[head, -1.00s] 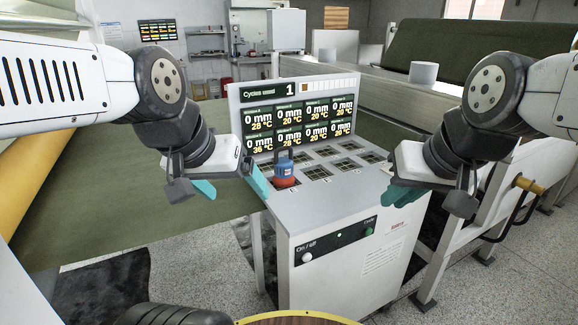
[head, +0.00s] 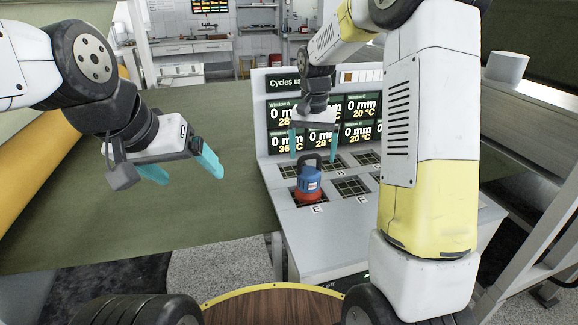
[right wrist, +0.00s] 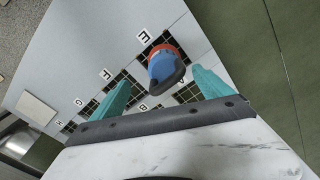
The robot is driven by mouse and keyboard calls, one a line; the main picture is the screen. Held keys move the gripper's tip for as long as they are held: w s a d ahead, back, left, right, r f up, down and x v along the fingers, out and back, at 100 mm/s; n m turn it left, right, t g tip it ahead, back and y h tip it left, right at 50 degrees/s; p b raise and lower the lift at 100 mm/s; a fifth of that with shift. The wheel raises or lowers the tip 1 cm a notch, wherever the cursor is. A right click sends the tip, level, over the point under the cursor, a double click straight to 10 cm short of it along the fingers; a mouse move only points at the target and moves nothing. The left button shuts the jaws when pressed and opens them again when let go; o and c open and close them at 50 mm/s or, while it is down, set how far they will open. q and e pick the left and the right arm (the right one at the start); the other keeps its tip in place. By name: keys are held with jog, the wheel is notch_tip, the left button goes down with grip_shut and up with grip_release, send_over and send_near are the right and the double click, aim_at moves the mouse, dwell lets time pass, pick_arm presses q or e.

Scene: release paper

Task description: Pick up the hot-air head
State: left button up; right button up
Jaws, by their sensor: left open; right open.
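The hot-air head (head: 310,182) is a small blue and red tool with a dark handle on top. It stands upright on the grid window marked E (head: 325,199) at the left front of the white console. In the right wrist view the hot-air head (right wrist: 165,65) lies ahead of and between the teal fingers. My right gripper (head: 313,146) is open above and just behind the hot-air head, fingers pointing down, not touching it in view. It also shows in the right wrist view (right wrist: 158,92). My left gripper (head: 182,176) is open and empty over the green sheet, left of the console.
The console (head: 300,255) carries several lettered grid windows and an upright display panel (head: 285,110) close behind my right gripper. A green sheet (head: 220,120) spreads to the left. A white cylinder (head: 507,67) stands on the machine at the right.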

aim_at(309, 171)
jog(key=shift+w+a+f, duration=0.35)
jog(key=shift+w+f, duration=0.4)
jog(key=shift+w, duration=0.1)
notch_tip(309, 171, down, 8)
jog(key=shift+s+d+r, duration=0.1)
jog(key=shift+s+r, duration=0.05)
jog(key=shift+r, duration=0.2)
grip_shut()
